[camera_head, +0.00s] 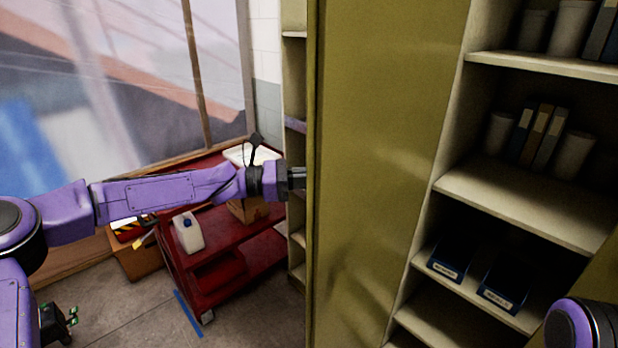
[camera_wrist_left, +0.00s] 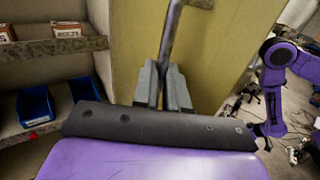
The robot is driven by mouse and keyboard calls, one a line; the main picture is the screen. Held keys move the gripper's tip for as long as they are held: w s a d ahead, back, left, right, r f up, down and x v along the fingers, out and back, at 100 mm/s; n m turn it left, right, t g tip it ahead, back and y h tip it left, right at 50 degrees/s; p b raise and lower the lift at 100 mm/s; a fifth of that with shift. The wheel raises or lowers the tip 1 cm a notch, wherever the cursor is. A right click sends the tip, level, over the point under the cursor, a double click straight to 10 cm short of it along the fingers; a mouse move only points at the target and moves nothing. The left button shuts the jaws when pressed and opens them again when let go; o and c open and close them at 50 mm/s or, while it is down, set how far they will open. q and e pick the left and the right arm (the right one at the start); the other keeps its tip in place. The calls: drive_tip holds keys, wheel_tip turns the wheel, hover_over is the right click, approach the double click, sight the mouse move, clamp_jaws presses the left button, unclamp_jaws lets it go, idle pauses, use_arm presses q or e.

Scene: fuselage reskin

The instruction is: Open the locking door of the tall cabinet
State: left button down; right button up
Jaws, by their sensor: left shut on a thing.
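The tall cabinet's olive-yellow door (camera_head: 385,150) stands swung open, its panel filling the middle of the head view. My left gripper (camera_head: 297,178) is at the left edge of this panel, which partly hides its fingertips. In the left wrist view my left gripper (camera_wrist_left: 164,88) is shut on a grey metal bar handle (camera_wrist_left: 174,38), with the yellow door panel (camera_wrist_left: 225,45) behind it. The open cabinet interior (camera_head: 525,205) shows pale shelves to the right of the door. Part of my right arm (camera_head: 580,325) is at bottom right; its gripper does not show.
A red cart (camera_head: 225,235) with a white bottle (camera_head: 188,232) stands below my left arm. The cabinet shelves hold binders (camera_head: 540,135), cups and blue bins (camera_head: 450,262). Another shelf unit (camera_wrist_left: 50,50) with blue bins is beyond the door edge. Floor (camera_head: 110,305) shows at bottom left.

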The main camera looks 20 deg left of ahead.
use_arm(q)
drive_tip(key=c, duration=1.5)
unclamp_jaws()
drive_tip(key=shift+d+r, duration=0.1)
drive_tip(key=shift+r, duration=0.15)
drive_tip(key=o, duration=0.3)
drive_tip(key=shift+w+d+f, duration=0.1)
drive_tip(key=shift+w+d, duration=0.1)
drive_tip(key=shift+d, duration=0.05)
drive_tip(key=b+v, duration=0.3)
drive_tip(key=v, duration=0.6)
drive_tip(key=shift+s+a+f, duration=0.1)
drive_tip(key=shift+a+f, duration=0.05)
drive_tip(key=shift+a, duration=0.2)
use_arm(e)
drive_tip(key=f, duration=0.3)
drive_tip(key=shift+w+d+f, duration=0.1)
drive_tip(key=shift+d+f, duration=0.15)
